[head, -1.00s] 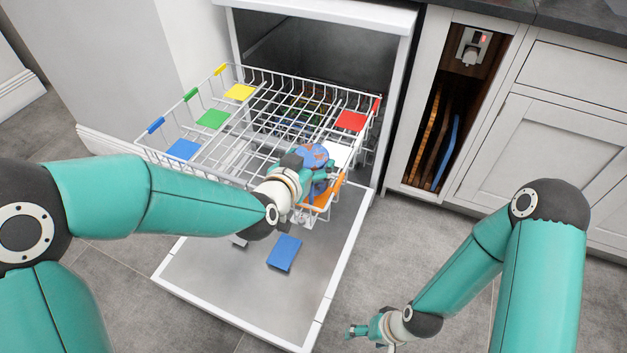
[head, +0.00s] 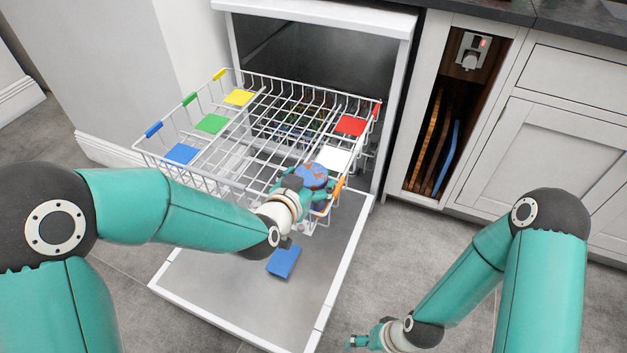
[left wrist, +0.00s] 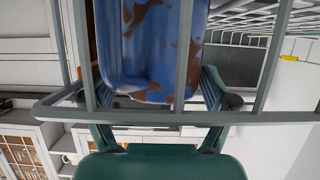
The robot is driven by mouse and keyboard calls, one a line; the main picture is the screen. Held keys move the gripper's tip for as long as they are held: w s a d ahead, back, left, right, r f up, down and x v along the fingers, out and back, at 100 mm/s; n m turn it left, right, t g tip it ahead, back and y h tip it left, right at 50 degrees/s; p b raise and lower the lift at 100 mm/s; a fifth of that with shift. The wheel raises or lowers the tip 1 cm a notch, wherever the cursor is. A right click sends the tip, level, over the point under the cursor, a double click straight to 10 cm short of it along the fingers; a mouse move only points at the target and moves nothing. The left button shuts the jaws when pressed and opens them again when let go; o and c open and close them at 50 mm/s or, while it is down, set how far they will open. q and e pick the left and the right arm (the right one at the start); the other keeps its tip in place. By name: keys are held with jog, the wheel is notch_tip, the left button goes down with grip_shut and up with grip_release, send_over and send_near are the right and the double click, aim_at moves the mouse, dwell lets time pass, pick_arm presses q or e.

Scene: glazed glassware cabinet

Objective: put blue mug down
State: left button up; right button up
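The blue mug (head: 312,174) has brown stains. In the head view it is at the front right part of the pulled-out dishwasher rack (head: 222,175), by the orange tag (head: 339,186). My left gripper (head: 304,190) is shut on the mug, one finger on each side. In the left wrist view the mug (left wrist: 150,50) fills the top middle, with rack wires crossing in front of it. The mug's underside and its contact with the rack are hidden. My right gripper (head: 358,342) is low over the floor, far from the rack; its fingers are too small to read.
The rack carries yellow (head: 239,97), green (head: 211,123), blue (head: 182,153), red (head: 351,125) and white (head: 334,159) tags. A blue block (head: 284,261) lies on the open dishwasher door (head: 225,290). Boards stand in the cabinet niche at right.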

pick_arm(q)
jog(key=shift+r, duration=0.15)
jog(key=shift+s+a+r, duration=0.15)
jog(key=shift+s, duration=0.2)
jog(key=shift+v, duration=5.55)
jog(key=s+a+f+n+g+y, duration=0.1)
jog(key=s+a+f+n+g, duration=0.15)
jog(key=f, duration=0.75)
jog(key=s+a+f+n+g+y, duration=0.1)
jog(key=a+f+g, duration=0.15)
jog(key=f, duration=0.75)
jog(key=s+a+f+n+g+h, duration=0.1)
jog(key=s+f+n+g, duration=0.2)
jog(key=s+f, duration=1)
jog(key=f+g, duration=0.1)
jog(key=g, duration=0.2)
jog(key=shift+a+g, duration=0.35)
jog(key=shift+g, duration=0.05)
